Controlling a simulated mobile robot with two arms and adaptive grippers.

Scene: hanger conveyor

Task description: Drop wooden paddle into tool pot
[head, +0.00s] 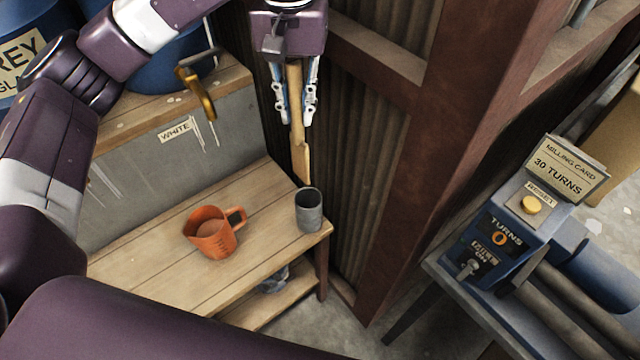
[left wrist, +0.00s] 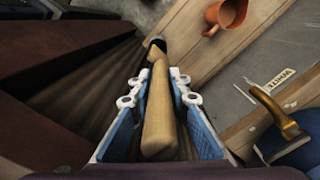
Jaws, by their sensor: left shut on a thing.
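My left gripper (head: 296,92) points down and is shut on the wooden paddle (head: 299,130). The paddle hangs from it with its lower tip just above the grey tool pot (head: 309,212), near the pot's rim at its far side. The pot stands upright on the right end of the wooden bench. In the left wrist view the paddle (left wrist: 158,108) lies between the blue-padded fingers (left wrist: 158,115), and the dark pot (left wrist: 155,47) shows partly behind its far end. I cannot tell whether the tip is over the opening. My right gripper is not in view.
An orange jug (head: 209,238) stands on the bench (head: 150,268), left of the pot. A brass tap (head: 203,98) juts out above. A corrugated wall (head: 365,165) and a brown post (head: 400,215) stand close behind and right. A milling machine (head: 520,232) is at the right.

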